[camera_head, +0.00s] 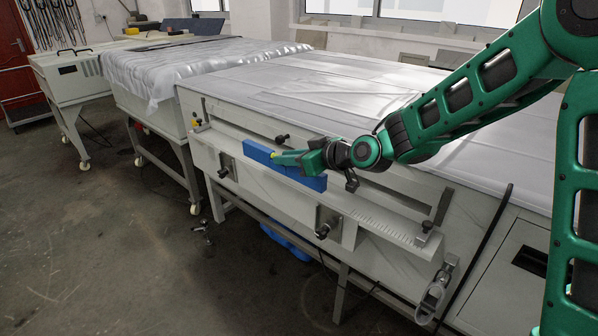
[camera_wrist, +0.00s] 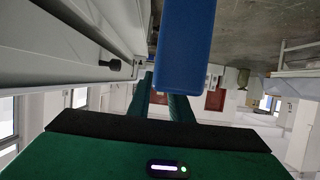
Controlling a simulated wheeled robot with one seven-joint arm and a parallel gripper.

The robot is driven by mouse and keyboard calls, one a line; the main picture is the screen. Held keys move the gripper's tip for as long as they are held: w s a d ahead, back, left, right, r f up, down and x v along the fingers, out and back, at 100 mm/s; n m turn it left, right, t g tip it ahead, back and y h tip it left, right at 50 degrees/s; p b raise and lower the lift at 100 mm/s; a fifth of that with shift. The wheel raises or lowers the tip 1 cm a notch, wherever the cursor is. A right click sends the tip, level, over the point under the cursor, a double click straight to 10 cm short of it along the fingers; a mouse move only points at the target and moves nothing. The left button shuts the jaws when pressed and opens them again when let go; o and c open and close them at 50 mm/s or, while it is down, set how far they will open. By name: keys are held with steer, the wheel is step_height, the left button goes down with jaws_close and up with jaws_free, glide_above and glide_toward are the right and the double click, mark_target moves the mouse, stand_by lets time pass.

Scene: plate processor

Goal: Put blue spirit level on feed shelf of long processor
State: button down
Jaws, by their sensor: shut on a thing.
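The blue spirit level (camera_head: 299,176) is a long blue bar in front of the long processor (camera_head: 405,98). It lies roughly along the feed shelf (camera_head: 388,228) and covers the middle of it. My gripper (camera_head: 277,157) is shut on the spirit level near its middle. In the wrist view the spirit level (camera_wrist: 187,45) runs up from between the green fingers of my gripper (camera_wrist: 172,95). The shelf is a pale ledge with ruler marks on its right part. I cannot tell whether the spirit level touches the shelf or hangs above it.
Black knobs on brackets (camera_head: 323,231) stick out below the shelf. A grey sheet covers the processor's top. Another covered machine (camera_head: 150,72) stands at the left. A blue object (camera_head: 287,241) lies on the floor underneath. The floor in front is mostly clear.

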steer(key=w+d+f, duration=0.1)
steer(key=w, duration=0.1)
steer(key=w+d+f, duration=0.3)
steer(key=w, duration=0.1)
steer(key=shift+w+d+f, duration=0.1)
steer(key=shift+d+f, duration=0.05)
steer(key=shift+f, duration=2.15)
steer(key=c, duration=1.6)
jaws_free()
steer(key=shift+f, duration=0.1)
steer(key=v, duration=1.2)
